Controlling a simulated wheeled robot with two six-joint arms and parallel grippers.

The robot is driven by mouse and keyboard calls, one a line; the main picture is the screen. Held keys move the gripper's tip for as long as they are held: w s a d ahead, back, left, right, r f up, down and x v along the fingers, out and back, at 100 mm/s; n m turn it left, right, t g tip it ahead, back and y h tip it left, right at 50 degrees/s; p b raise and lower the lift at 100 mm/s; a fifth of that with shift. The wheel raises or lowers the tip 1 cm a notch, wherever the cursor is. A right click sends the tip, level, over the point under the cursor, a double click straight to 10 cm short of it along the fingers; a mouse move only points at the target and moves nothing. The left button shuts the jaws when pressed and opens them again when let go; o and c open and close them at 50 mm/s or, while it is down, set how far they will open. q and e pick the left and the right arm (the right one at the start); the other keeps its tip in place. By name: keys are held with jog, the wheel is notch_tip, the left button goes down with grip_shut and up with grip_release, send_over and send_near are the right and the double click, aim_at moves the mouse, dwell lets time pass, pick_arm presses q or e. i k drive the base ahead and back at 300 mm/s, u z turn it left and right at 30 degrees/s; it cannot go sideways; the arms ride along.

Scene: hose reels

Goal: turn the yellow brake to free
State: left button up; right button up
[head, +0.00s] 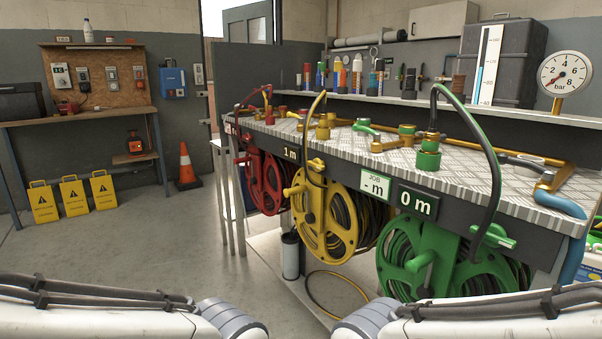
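The yellow hose reel (326,248) hangs under the front edge of the metal bench, between the red reel (266,184) and the green reel (408,272). A small yellow lever (316,165) at the top of the yellow reel looks like its brake; its setting is too small to read. A yellow crank handle (294,190) sticks out on the reel's left side. White links of my two arms cross the bottom of the head view. Neither gripper is in view, so nothing shows at the yellow reel.
A "1 m" label (290,153) sits above the yellow reel; a "JOB - m" sign (375,187) and "0 m" display (417,202) are to its right. Open floor (190,250) is at left, with an orange cone (187,167).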

aim_at(318, 164)
jog(key=u, duration=1.4)
jog(key=i, duration=0.9)
jog(key=z, duration=1.75)
